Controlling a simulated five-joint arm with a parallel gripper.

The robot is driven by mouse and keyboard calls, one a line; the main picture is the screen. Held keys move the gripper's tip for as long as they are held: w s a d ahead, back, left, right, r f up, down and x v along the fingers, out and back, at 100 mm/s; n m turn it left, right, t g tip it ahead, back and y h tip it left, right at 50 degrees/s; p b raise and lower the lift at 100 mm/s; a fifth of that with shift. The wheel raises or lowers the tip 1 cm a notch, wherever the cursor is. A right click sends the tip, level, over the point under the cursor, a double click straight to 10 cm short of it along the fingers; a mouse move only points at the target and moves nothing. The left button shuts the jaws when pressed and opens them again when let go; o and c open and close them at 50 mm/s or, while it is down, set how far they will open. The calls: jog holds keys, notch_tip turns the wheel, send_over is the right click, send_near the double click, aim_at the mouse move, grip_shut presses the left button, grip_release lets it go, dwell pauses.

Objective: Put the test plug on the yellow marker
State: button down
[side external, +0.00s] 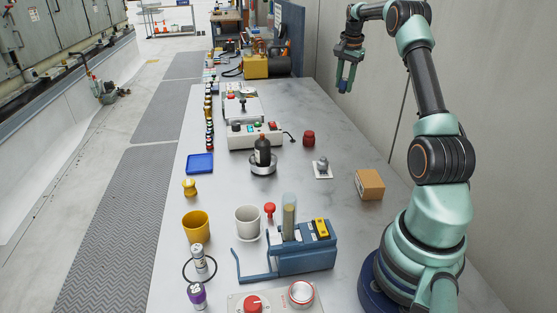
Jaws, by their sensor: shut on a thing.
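My gripper (346,88) hangs at the upper right, above the far right side of the bench, fingers pointing down. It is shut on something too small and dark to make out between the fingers. I cannot tell which thing is the test plug. I cannot pick out the yellow marker with certainty. A yellow piece (321,228) sits at the right of the blue rack (307,261). A small yellow knob-shaped thing (190,187) stands at the left edge. A red knobbed piece (269,210) stands between the white mug (247,223) and the rack. My gripper is far from these.
A brown bottle (262,151), dark red cylinder (309,138), grey knob on a white plate (322,168) and cardboard box (369,184) stand mid-bench. A yellow cup (196,226), blue tray (200,164) and vials line the left. The bench's far right is clear.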

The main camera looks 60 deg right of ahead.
jog(key=w+a+r+n, duration=0.2)
jog(key=w+a+n, duration=0.3)
jog(key=w+a, duration=0.6)
notch_tip(320, 180, up, 2)
jog(key=n+y, duration=0.2)
jog(key=n, duration=1.3)
send_over(187, 182)
jog(key=f, duration=1.9)
jog(key=shift+s+f, duration=0.2)
jog(key=shift+f, duration=0.1)
jog(key=c, duration=0.5)
grip_release()
jog(key=shift+c, duration=0.2)
